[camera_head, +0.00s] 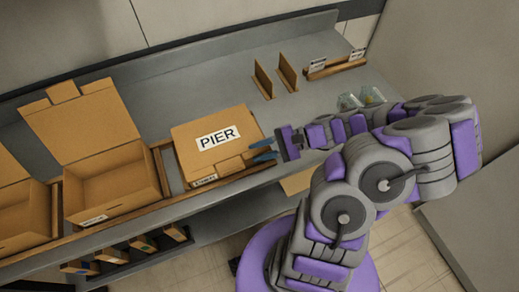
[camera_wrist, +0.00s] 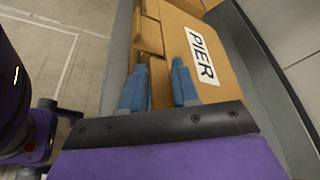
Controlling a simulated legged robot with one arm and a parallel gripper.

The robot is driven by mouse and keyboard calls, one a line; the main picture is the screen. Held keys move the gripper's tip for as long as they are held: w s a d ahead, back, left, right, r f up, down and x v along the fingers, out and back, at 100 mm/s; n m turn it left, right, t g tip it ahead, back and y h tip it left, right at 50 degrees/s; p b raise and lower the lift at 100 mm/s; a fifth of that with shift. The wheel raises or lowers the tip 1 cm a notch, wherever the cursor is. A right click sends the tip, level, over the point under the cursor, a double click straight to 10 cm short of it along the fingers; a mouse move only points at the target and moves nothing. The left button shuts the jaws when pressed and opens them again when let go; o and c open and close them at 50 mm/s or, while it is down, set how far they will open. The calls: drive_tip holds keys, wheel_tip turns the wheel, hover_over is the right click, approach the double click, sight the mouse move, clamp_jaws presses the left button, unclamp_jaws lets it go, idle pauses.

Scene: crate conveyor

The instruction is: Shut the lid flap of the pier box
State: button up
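The pier box (camera_head: 185,155) is a brown cardboard box on the grey bench, left of my gripper in the head view. Its lid flap (camera_head: 229,126), with a white PIER label, lies flat over the top. The box also fills the upper middle of the wrist view (camera_wrist: 224,88). My gripper (camera_head: 264,150) is at the right front edge of the box, its blue fingertips over or against that edge. In the wrist view the two fingers (camera_wrist: 160,75) are apart with a gap and nothing held between them. Whether they touch the cardboard I cannot tell.
An open box (camera_head: 110,189) with its lid raised stands to the left, with another open box (camera_head: 25,222) beyond it. Two brown dividers (camera_head: 276,78) and a wooden rack (camera_head: 337,66) stand at the back. A wooden rail (camera_head: 140,212) runs along the bench front.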

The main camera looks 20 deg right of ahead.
drive_tip(key=p+v, duration=0.2)
drive_tip(key=v, duration=1.5)
drive_tip(key=shift+p, duration=0.3)
drive_tip(key=shift+f, duration=0.2)
drive_tip(key=a+r+n+g+h, duration=0.3)
drive_tip(key=a+r+n+g, duration=0.15)
drive_tip(key=a, duration=0.45)
drive_tip(key=a+r+n+g+h, duration=0.2)
drive_tip(key=a+r+n+g, duration=0.15)
drive_tip(key=a+r, duration=0.35)
drive_tip(key=s+a+n+t+h, duration=0.1)
drive_tip(key=s+a+n+h, duration=0.1)
drive_tip(key=s+h, duration=0.2)
drive_tip(key=s+a+n+t+h, duration=0.1)
drive_tip(key=s+a+n+h, duration=0.1)
drive_tip(key=s, duration=0.8)
drive_tip(key=n+h, duration=0.1)
drive_tip(key=h, duration=0.1)
drive_tip(key=shift+s+a+r+h, duration=0.15)
drive_tip(key=shift+s+r+h, duration=0.2)
drive_tip(key=shift+r+h, duration=0.05)
drive_tip(key=shift+c, duration=0.3)
